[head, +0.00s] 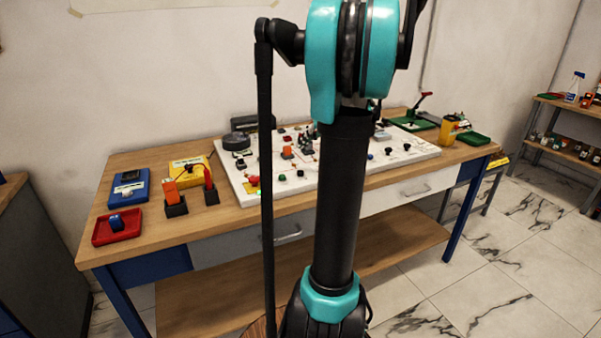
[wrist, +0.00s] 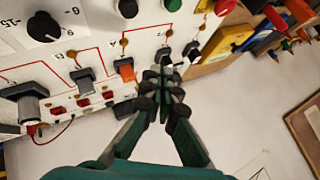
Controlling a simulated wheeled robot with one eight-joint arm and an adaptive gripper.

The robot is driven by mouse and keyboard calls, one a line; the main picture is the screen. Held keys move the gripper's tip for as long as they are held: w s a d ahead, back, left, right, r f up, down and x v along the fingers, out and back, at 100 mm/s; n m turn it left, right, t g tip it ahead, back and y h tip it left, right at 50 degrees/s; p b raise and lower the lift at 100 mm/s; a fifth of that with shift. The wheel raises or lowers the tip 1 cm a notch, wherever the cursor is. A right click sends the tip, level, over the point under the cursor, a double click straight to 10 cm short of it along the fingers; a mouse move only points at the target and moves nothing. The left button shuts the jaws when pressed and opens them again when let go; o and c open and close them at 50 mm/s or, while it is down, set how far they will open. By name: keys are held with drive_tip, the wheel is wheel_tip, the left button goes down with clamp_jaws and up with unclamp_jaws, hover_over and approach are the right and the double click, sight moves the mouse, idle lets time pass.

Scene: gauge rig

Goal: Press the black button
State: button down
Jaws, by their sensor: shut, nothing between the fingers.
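The black button (wrist: 128,8) is a round dark cap on the white panel, at the top edge of the wrist view. In the head view it appears to be the dark cap (head: 299,173) near the panel's front edge. A green button (wrist: 172,4) sits beside it. My gripper (wrist: 161,77) is shut and empty in the wrist view, over the panel and below the buttons in the picture, apart from the black button. Its height above the panel is hard to tell. In the head view my arm hides most of the gripper.
The white panel (head: 346,180) lies on a wooden workbench (head: 140,176). A large black dial (wrist: 43,27), an orange switch (wrist: 125,69) and a grey switch (wrist: 85,80) stand near my gripper. A red tray (head: 103,238) and yellow box (head: 188,166) are at left.

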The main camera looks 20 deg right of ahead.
drive_tip(key=shift+f, duration=3.8)
drive_tip(key=shift+f, duration=0.1)
drive_tip(key=shift+f, duration=0.3)
drive_tip(key=shift+f, duration=0.5)
drive_tip(key=shift+r, duration=0.95)
drive_tip(key=shift+r, duration=2.5)
